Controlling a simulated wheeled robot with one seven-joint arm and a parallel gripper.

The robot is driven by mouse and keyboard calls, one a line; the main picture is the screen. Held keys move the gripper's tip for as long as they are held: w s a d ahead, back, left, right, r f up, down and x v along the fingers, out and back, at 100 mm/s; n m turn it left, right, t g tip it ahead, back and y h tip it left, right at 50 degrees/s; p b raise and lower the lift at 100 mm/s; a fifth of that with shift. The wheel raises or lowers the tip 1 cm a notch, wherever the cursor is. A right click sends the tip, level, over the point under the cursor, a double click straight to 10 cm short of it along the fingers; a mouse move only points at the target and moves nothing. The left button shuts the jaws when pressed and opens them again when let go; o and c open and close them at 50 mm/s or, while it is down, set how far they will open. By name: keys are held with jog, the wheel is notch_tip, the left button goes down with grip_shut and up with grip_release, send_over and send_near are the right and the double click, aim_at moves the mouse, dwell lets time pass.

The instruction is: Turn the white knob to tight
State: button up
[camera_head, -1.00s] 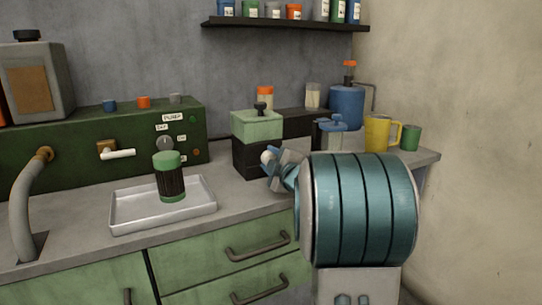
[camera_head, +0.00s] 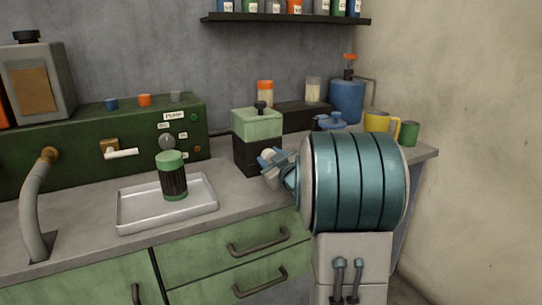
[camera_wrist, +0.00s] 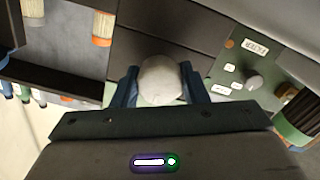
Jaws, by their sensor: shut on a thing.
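The white knob (camera_wrist: 162,80) is round and pale and sits between the two blue fingers of my gripper (camera_wrist: 160,88) in the wrist view. The fingers are shut on it from both sides. In the head view the knob (camera_head: 267,155) shows at the front of the dark box with a pale green top (camera_head: 257,126), with my gripper (camera_head: 270,162) at it from the right. Whether the knob stands at tight cannot be read, as no mark on it shows.
A metal tray (camera_head: 132,219) with a green-capped dark jar (camera_head: 173,181) stands to the left. A green panel (camera_head: 60,157) with labels and a grey dial (camera_head: 166,141) is behind it. A blue jug (camera_head: 346,101), yellow mug (camera_head: 377,122) and green cup (camera_head: 409,133) stand behind my arm.

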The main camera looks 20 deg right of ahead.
jog(key=shift+f+m, duration=0.1)
jog(key=shift+m, duration=0.2)
jog(key=o, duration=1)
jog(key=shift+c, duration=0.2)
jog(key=s+p, duration=0.1)
jog(key=s, duration=1.3)
jog(key=shift+d+p, duration=0.25)
jog(key=shift+p, duration=0.15)
jog(key=shift+w, duration=0.1)
